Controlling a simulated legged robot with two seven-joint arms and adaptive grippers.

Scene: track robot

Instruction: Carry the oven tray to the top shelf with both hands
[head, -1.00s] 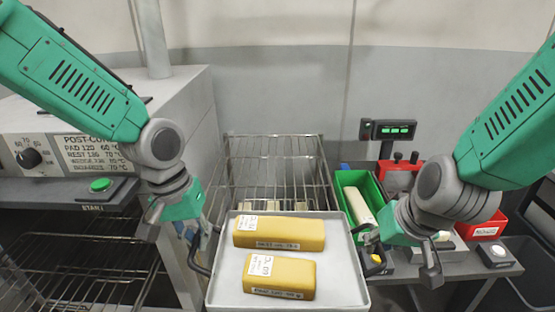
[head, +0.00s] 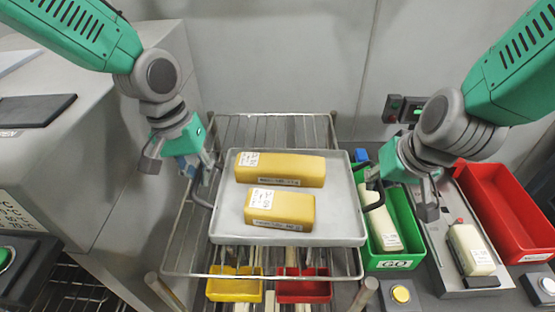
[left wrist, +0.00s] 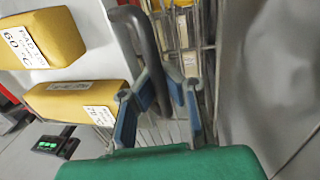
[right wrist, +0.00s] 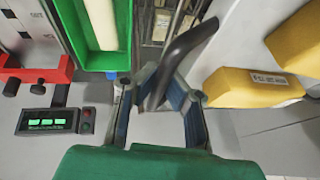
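The grey oven tray (head: 335,215) carries two yellow blocks (head: 280,168) (head: 280,207), each with a white label. It lies over the wire top shelf (head: 185,262), reaching its right edge; I cannot tell whether it touches the wires. My left gripper (head: 205,168) is at the tray's left handle (head: 198,195). My right gripper (head: 428,200) is at the right handle (head: 378,192). In the right wrist view its fingers (right wrist: 158,105) stand apart around the handle (right wrist: 185,50).
Below the shelf are a yellow bin (head: 235,287) and a red bin (head: 303,290). A green bin (head: 400,262) and a larger red bin (head: 505,215) stand at the right. A grey oven housing (head: 100,140) is close on the left, and a wall is behind.

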